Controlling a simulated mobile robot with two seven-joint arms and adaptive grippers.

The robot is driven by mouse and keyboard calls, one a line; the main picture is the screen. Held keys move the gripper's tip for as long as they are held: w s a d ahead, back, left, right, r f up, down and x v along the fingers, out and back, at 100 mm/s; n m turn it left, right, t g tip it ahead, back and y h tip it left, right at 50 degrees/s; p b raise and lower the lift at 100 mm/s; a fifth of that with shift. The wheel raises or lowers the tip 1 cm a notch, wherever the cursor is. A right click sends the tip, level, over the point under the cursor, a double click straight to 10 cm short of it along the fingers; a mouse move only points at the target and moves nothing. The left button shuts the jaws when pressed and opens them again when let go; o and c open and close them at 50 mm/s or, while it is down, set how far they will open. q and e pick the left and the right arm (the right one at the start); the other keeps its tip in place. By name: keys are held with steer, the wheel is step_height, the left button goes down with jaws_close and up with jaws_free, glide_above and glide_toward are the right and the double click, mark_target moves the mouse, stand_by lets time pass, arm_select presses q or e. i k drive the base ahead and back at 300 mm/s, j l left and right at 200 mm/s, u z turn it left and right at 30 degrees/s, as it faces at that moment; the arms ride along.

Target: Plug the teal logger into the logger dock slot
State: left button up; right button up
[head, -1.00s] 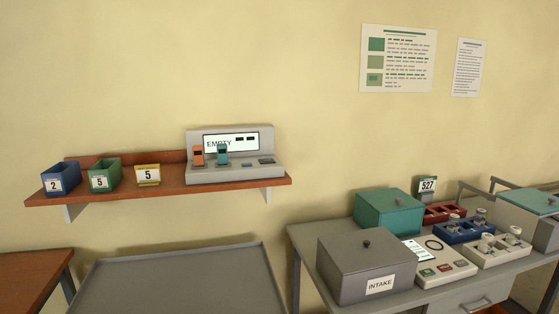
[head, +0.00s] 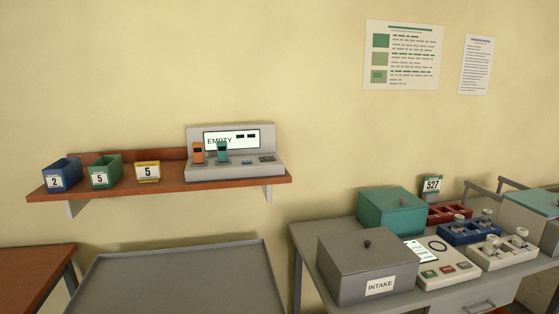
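The teal logger (head: 222,152) stands upright at the grey logger dock (head: 230,171) on the wall shelf. An orange logger (head: 197,153) stands just left of it. I cannot tell how deep either logger sits. Neither of my grippers is in view.
The shelf (head: 120,184) also holds a blue bin (head: 62,174), a green bin (head: 105,172) and a yellow holder (head: 148,171). A grey tray-like surface (head: 180,280) lies below. The right bench carries an INTAKE box (head: 368,268), a teal box (head: 391,213) and several racks.

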mark_target(221, 146)
steer(key=i+z, duration=0.35)
steer(key=i+j+z, duration=0.4)
steer(key=z, duration=0.25)
steer(key=i, duration=0.15)
